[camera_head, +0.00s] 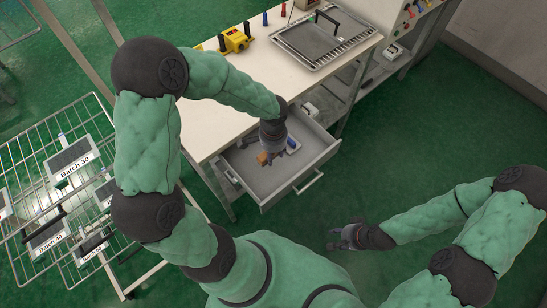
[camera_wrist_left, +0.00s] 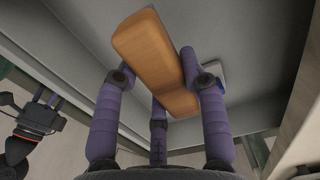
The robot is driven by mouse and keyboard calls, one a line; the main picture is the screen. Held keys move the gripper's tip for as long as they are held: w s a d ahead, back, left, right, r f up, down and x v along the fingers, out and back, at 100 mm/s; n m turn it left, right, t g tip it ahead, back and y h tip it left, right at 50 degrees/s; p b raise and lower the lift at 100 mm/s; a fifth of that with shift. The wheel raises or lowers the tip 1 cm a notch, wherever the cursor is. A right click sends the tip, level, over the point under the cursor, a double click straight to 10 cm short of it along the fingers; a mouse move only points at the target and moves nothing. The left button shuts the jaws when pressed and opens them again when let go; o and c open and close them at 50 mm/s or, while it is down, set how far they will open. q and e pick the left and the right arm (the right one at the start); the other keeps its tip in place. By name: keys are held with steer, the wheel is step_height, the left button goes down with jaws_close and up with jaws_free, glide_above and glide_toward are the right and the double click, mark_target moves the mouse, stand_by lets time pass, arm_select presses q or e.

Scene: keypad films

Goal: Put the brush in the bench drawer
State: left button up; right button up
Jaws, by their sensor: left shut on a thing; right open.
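The bench drawer (camera_head: 268,183) is pulled open under the bench, its grey interior showing. My left gripper (camera_head: 274,155) reaches down into the drawer opening. It is shut on the brush (camera_head: 262,158), whose wooden body (camera_wrist_left: 155,52) shows between the purple fingers (camera_wrist_left: 165,95) in the left wrist view. The brush is above the drawer floor; the gap below it is hard to judge, and I cannot make out its bristles. My right gripper (camera_head: 345,238) is open and empty, out over the green floor to the right of the drawer.
A small blue and white thing (camera_head: 292,145) lies in the drawer near the brush. The bench top (camera_head: 262,78) carries a yellow device (camera_head: 235,40) and a metal tray (camera_head: 285,44). A wire rack with labelled batches (camera_head: 68,160) stands at left. The floor right of the drawer is clear.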

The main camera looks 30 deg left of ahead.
mark_target(274, 160)
arm_select(q)
steer(key=shift+w+a+f+b, duration=0.2)
steer(key=shift+w+f, duration=0.2)
steer(key=shift+f, duration=0.15)
steer(key=shift+w+a+f+b, duration=0.1)
steer(key=shift+w+a+f, duration=0.05)
steer(key=shift+w+f, duration=0.3)
step_height(274, 160, down, 3)
steer(key=shift+f+b, duration=0.15)
steer(key=shift+b, duration=0.75)
steer(key=o, duration=1.1)
